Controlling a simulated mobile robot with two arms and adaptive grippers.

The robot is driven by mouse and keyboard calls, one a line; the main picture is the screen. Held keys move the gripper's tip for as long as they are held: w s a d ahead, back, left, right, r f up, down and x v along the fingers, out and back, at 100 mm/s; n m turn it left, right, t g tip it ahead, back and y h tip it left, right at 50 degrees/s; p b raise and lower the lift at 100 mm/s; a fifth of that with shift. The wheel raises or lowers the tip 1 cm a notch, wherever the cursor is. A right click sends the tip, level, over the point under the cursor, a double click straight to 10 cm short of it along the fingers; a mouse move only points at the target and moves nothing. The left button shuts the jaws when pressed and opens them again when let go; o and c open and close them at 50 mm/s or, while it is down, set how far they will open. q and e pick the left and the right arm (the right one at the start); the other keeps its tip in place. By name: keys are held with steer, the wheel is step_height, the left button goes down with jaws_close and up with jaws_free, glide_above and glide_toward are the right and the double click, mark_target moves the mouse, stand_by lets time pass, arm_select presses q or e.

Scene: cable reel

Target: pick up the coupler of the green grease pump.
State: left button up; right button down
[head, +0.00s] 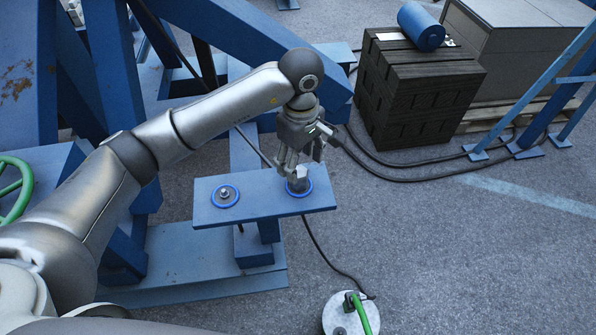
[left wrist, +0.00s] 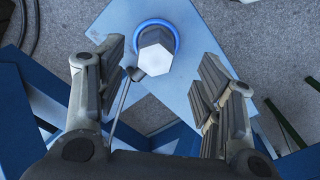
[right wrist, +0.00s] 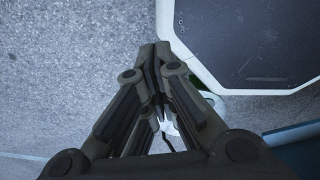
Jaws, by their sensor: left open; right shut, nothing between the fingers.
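The coupler (head: 300,183) is a grey six-sided piece standing in the right blue ring on a blue plate (head: 262,203). It also shows in the left wrist view (left wrist: 155,52), with a thin hose or rod leading off its lower side. My left gripper (head: 299,164) is open just above the coupler. In the left wrist view its fingers lie to either side of the coupler, apart from it. My right gripper (right wrist: 157,60) is shut and empty, outside the head view.
A second blue ring (head: 225,195) with a small metal fitting sits left on the plate. Blue frame beams (head: 235,40) rise behind my left arm. Black hoses cross the floor. A dark block stack (head: 420,85) stands at the back right.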

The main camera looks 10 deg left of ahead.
mark_target(300, 172)
arm_select(q)
steer(key=shift+f, duration=0.45)
steer(key=f, duration=0.1)
steer(key=f+p, duration=0.1)
steer(key=f, duration=0.1)
steer(key=f+p, duration=0.1)
steer(key=shift+w+a+f, duration=0.1)
steer(key=shift+w+f, duration=0.2)
steer(key=shift+f, duration=0.5)
arm_select(e)
steer(key=r, duration=0.1)
steer(key=w, duration=0.1)
steer(key=r, duration=0.1)
steer(key=shift+w+a+r, duration=0.25)
steer(key=shift+r, duration=0.05)
arm_select(q)
steer(key=shift+c, duration=1.1)
steer(key=c, duration=1.1)
steer(key=shift+o, duration=0.2)
arm_select(e)
steer(key=shift+s, duration=0.15)
arm_select(q)
steer(key=shift+r, duration=0.1)
arm_select(e)
steer(key=shift+f, duration=0.1)
